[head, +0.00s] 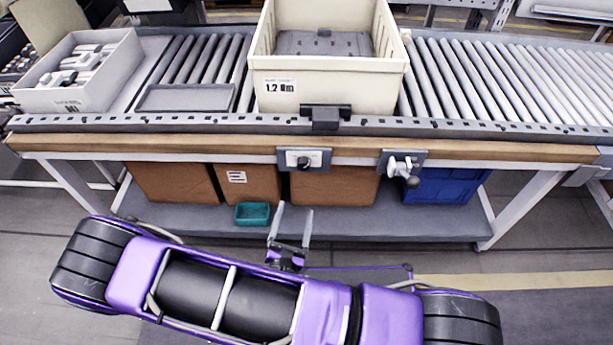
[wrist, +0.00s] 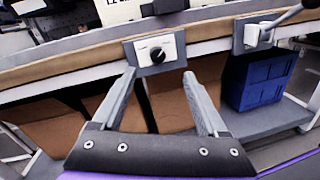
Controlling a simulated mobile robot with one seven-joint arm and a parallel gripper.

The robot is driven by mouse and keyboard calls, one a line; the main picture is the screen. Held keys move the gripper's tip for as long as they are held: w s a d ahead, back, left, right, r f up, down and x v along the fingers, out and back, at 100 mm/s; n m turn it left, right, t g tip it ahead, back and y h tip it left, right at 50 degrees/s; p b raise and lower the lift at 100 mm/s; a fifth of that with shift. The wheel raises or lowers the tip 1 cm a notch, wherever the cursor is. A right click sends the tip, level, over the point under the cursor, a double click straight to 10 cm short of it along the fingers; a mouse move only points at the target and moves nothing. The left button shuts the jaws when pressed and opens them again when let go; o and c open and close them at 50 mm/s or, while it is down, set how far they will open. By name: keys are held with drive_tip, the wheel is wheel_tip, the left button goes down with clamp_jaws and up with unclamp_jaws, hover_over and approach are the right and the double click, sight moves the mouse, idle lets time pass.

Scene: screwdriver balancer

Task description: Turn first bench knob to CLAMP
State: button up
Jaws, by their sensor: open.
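The bench knob (head: 303,160) is a small black dial on a white face, set in a grey plate on the bench's front edge. In the wrist view the black knob (wrist: 158,54) is ahead of the fingertips, centred between them. Its pointer direction and labels are too small to read. My gripper (head: 295,209) is open and empty, below and in front of the knob in the head view. In the wrist view both fingers of my gripper (wrist: 159,73) point toward the plate, apart from the knob.
A second plate with a white lever handle (head: 402,166) is to the right. A cream bin (head: 330,85) stands on the roller conveyor (head: 490,80). Cardboard boxes (head: 335,187), a teal tray (head: 252,213) and a blue crate (head: 446,187) sit under the bench.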

sight(303, 168)
drive_tip(key=shift+n+y, duration=0.9)
drive_tip(key=w, duration=0.5)
drive_tip(key=w+d+f+b, duration=0.1)
drive_tip(key=w, duration=0.4)
drive_tip(key=w+d+f, duration=0.1)
drive_tip(key=w, duration=0.4)
clamp_jaws()
